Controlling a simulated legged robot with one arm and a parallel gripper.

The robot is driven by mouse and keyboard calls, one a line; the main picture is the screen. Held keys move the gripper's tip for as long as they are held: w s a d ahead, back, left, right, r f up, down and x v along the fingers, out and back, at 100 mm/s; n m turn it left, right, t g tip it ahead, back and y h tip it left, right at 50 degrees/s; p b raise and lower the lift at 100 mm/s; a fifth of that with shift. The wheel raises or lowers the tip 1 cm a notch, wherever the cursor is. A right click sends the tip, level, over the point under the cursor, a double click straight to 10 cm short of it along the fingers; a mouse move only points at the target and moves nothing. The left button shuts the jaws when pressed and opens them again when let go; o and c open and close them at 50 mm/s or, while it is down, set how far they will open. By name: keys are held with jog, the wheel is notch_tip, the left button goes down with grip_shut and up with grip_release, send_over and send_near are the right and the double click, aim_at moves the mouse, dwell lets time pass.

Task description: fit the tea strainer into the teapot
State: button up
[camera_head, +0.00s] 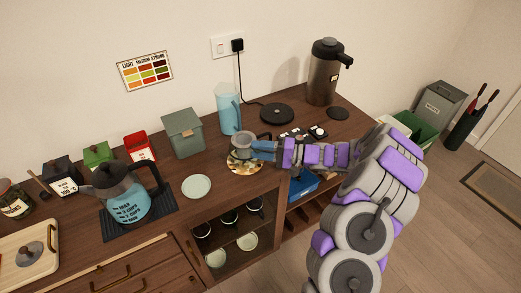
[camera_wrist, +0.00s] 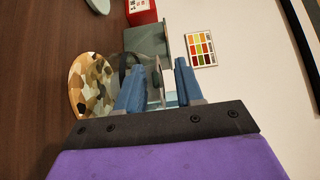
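The teapot (camera_head: 126,200), clear with a dark top and handle and a blue lower part with white cup marks, stands on a dark slatted mat at the left. The grey tea strainer (camera_head: 243,141) is over a round patterned coaster (camera_head: 236,166). In the wrist view the coaster (camera_wrist: 88,88) is at the left and the see-through strainer (camera_wrist: 142,48) is partly hidden by a finger. My gripper (camera_head: 260,148) is at the strainer's right side. In the wrist view its blue fingers (camera_wrist: 160,80) are apart, with a thin grey edge between them and visible gaps.
A pale green saucer (camera_head: 196,187) lies between teapot and coaster. A blue jug (camera_head: 228,108) and a green canister (camera_head: 184,133) stand behind. A wooden board (camera_head: 25,275) with a round lid (camera_head: 32,254) is at far left. A tall flask (camera_head: 325,72) stands back right.

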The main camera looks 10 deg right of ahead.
jog(key=p+v, duration=0.3)
jog(key=v, duration=1.4)
jog(key=shift+d+p, duration=0.3)
jog(key=shift+p, duration=0.1)
jog(key=shift+f, duration=0.15)
jog(key=s+a+r+n+g+h, duration=0.1)
jog(key=s+a+r+n+g, duration=0.15)
jog(key=s+a+r, duration=0.35)
jog(key=s+a+r+n+g+h, duration=0.15)
jog(key=a+r+g, duration=0.25)
jog(key=a, duration=0.5)
jog(key=s+a+r+n+g+h, duration=0.1)
jog(key=s+a+r+n+g, duration=0.1)
jog(key=s+a+r+g, duration=0.35)
jog(key=s+a+t+h, duration=0.1)
jog(key=s+a+h, duration=0.3)
jog(key=s+h, duration=0.55)
jog(key=s+d+f+t+h, duration=0.1)
jog(key=s+d, duration=0.3)
jog(key=s, duration=0.2)
jog(key=s+d+f+m+t+h, duration=0.1)
jog(key=s+d+h, duration=0.1)
jog(key=s+d, duration=0.2)
jog(key=s, duration=0.3)
jog(key=shift+d+m+h, duration=0.3)
